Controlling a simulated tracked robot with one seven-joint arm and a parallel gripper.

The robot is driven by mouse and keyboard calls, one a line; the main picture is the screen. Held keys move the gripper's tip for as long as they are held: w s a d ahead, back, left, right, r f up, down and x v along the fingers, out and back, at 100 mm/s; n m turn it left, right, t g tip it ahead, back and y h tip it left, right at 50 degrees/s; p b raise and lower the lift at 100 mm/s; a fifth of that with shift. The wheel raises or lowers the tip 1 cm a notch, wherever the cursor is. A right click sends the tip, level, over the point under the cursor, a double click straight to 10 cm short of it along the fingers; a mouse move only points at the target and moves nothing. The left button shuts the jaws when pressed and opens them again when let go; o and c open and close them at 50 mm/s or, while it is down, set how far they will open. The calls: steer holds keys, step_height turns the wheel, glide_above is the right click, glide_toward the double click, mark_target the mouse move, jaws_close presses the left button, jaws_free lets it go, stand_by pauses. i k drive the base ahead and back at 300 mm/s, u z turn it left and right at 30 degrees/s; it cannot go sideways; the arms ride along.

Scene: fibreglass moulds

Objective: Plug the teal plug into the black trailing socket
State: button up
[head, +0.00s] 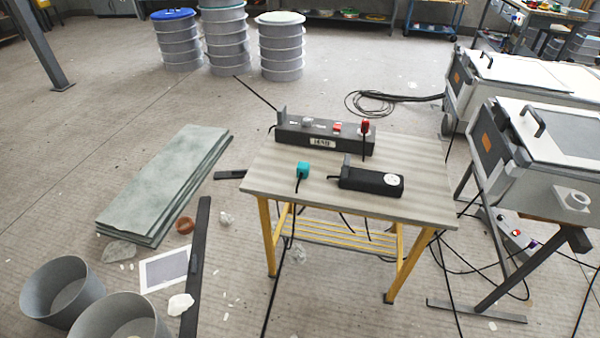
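The teal plug (303,170) rests on the left part of a table with a pale striped top and yellow legs. Its dark cable runs down over the table's front edge. The black trailing socket (361,180) lies to the right of the plug, apart from it. A round white socket face (394,180) is at the block's right end, and no plug shows in it. A raised dark piece stands at its left end. My gripper is not in view.
A dark grey box (290,136) with a label, switches and a red plug (365,126) stands along the tabletop's (440,208) back edge. The tabletop's front and right are bare. Cables hang below. Grey sheets (160,185) and buckets (60,290) lie left; white-topped machines (540,130) stand right.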

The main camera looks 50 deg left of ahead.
mark_target(369, 181)
steer(key=u, duration=0.15)
steer(key=k, duration=0.1)
steer(key=z, duration=1.05)
steer(key=i, duration=0.1)
steer(key=u, duration=3.3)
steer(key=i, duration=1)
steer(key=z, duration=0.15)
steer(key=k, duration=0.9)
steer(key=u, duration=0.15)
